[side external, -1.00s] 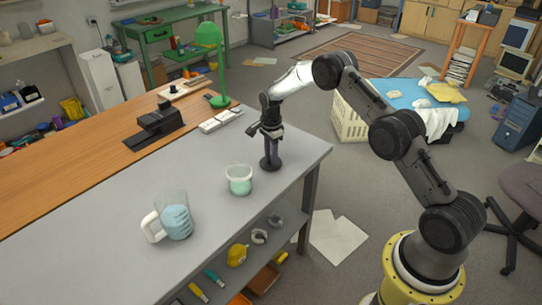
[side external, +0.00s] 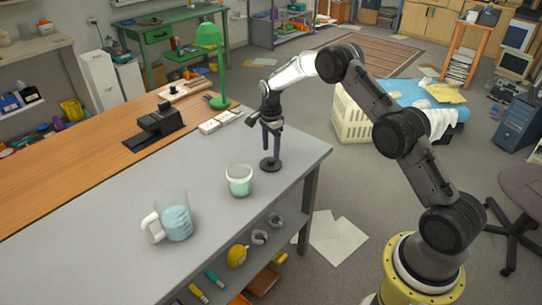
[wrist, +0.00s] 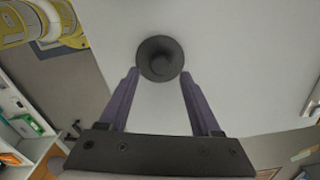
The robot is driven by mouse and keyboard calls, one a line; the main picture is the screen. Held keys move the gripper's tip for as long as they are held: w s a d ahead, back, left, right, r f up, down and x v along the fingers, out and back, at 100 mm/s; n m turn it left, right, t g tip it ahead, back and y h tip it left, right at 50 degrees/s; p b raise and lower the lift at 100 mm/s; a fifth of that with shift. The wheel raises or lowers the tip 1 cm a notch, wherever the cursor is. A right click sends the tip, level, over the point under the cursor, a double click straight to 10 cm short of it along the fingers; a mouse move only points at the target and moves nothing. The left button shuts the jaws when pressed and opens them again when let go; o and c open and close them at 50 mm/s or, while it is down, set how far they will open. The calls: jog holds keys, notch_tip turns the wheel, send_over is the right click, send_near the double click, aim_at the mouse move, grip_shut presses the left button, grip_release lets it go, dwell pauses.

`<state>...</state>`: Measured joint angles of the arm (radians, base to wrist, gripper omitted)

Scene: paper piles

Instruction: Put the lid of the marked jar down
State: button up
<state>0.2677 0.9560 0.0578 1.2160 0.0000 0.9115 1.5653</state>
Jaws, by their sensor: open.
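A dark round lid (side external: 270,166) with a knob lies flat on the grey table, near its right edge. In the wrist view the lid (wrist: 160,60) shows knob up, just past the fingertips. My gripper (side external: 271,151) is above the lid with its purple fingers apart and nothing between them; the fingers also show spread in the wrist view (wrist: 160,76). A small open glass jar (side external: 239,182) with pale green contents stands in front and to the left of the lid. I cannot make out a mark on it.
A glass measuring jug (side external: 174,218) with blue liquid stands at the front left of the table (side external: 120,262). A white power strip (side external: 221,121), a black device (side external: 155,128) and a green lamp (side external: 215,70) are behind. The table between jar and jug is clear.

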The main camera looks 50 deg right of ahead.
notch_tip(320, 180, up, 8)
jog(key=shift+r, duration=0.15)
notch_tip(320, 180, up, 10)
jog(key=n+t, duration=0.1)
jog(key=n, duration=0.3)
send_over(271, 159)
jog(key=s+a, duration=0.4)
jog(key=s+a+r+n+t, duration=0.2)
jog(key=s+a+r+n, duration=0.4)
jog(key=s+r, duration=0.5)
jog(key=s+a+f+n+t, duration=0.1)
jog(key=s+n, duration=0.4)
jog(key=s, duration=0.6)
jog(key=s+a+f+n+t, duration=0.1)
jog(key=s+a+n, duration=0.3)
jog(key=s, duration=0.8)
jog(key=shift+s+f+n+t, duration=0.2)
jog(key=shift+f+n+t, duration=0.1)
jog(key=shift+n, duration=0.7)
